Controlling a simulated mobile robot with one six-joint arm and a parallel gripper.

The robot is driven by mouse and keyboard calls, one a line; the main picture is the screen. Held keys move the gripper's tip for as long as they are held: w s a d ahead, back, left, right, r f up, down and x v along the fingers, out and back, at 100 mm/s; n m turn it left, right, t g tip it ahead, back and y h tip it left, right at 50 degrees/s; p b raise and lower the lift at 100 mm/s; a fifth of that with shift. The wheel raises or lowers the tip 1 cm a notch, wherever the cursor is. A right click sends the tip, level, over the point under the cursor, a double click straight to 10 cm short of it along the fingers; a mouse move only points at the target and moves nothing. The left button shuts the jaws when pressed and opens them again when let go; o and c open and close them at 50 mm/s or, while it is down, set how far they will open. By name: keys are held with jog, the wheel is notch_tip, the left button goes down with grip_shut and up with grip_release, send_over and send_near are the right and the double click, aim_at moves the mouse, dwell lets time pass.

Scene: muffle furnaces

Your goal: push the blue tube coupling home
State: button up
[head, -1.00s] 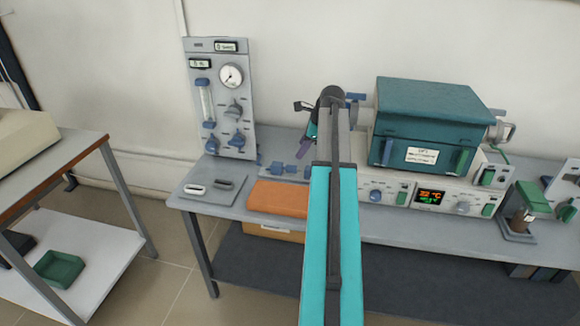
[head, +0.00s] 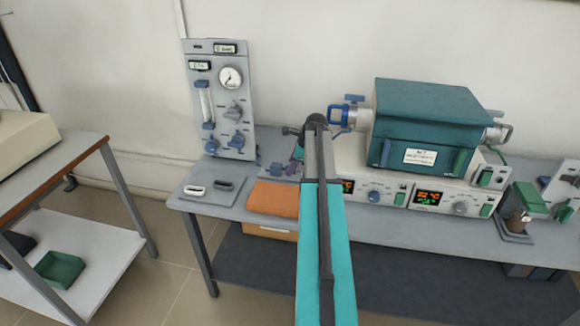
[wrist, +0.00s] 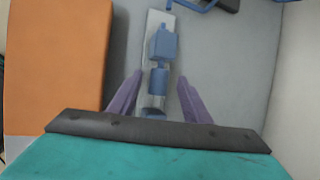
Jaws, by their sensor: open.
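The blue tube coupling (wrist: 158,80) lies along a pale strip on the bench, in line with a larger blue block (wrist: 162,45), in the wrist view. I cannot tell whether it touches the block. My gripper (wrist: 160,76) is open, with one purple finger on each side of the coupling's line. Whether the fingers are level with the coupling or above it is unclear. In the head view my gripper (head: 298,152) is over the bench left of the furnace, and the small blue fittings (head: 278,168) show just left of it.
An orange block (wrist: 55,60) lies left of the coupling. The teal furnace (head: 425,125) stands to the right, with a blue-ended tube fitting (head: 346,114) on its left side. A grey gauge panel (head: 220,100) stands behind. Bare bench lies right of the strip in the wrist view.

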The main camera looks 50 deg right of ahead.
jog(key=shift+x, duration=1.05)
grip_shut()
